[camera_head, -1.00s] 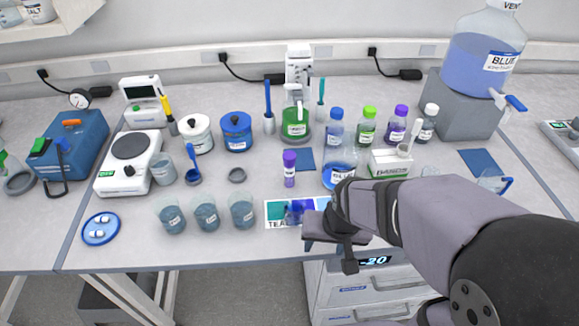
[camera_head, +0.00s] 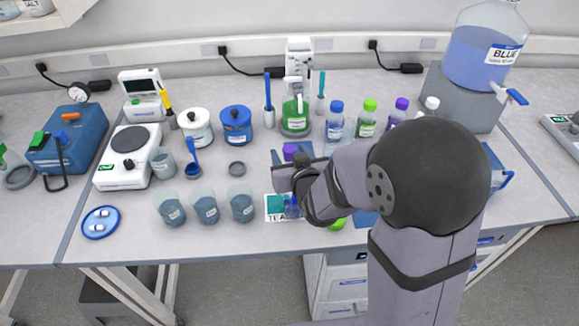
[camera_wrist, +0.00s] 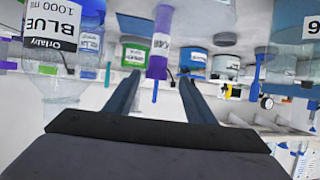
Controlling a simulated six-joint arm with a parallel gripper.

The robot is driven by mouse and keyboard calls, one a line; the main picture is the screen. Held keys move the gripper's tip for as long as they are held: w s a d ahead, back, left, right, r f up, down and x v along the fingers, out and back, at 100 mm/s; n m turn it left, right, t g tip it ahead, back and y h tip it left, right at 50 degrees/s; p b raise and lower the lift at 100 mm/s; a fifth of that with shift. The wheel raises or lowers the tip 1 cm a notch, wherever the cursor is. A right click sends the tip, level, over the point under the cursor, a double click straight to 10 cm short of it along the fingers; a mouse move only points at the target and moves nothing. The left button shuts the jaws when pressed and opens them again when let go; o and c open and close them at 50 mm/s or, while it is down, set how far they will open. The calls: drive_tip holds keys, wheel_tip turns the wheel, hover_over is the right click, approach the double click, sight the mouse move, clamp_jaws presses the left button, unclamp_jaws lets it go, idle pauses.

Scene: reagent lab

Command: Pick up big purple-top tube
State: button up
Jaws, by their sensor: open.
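The big purple-top tube stands upright on the bench. In the head view only its purple cap (camera_head: 289,150) shows above my gripper (camera_head: 283,177), which hides the body. In the wrist view, which is upside down, the tube (camera_wrist: 160,42) appears between my two open fingers (camera_wrist: 160,76), with its white label and purple cap visible. The fingers are on either side of it in the picture. I cannot tell whether the tips reach past it, and no contact shows.
A large clear bottle labelled BLUE (camera_wrist: 62,40) is close on the left in the wrist view. Beakers (camera_head: 206,208) stand left of my gripper. A printed card (camera_head: 280,207) lies below it. A green-filled flask (camera_head: 296,115) stands behind. My arm hides the right front bench.

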sight(289, 147)
drive_tip(key=shift+w, duration=0.25)
drive_tip(key=shift+d+p+x, duration=0.15)
drive_tip(key=shift+p+x, duration=0.65)
drive_tip(key=shift+x, duration=0.95)
drive_tip(key=shift+d+p+x, duration=0.15)
drive_tip(key=shift+p+x, duration=0.6)
drive_tip(key=shift+x, duration=1)
drive_tip(key=shift+r, duration=0.1)
drive_tip(key=c, duration=1.2)
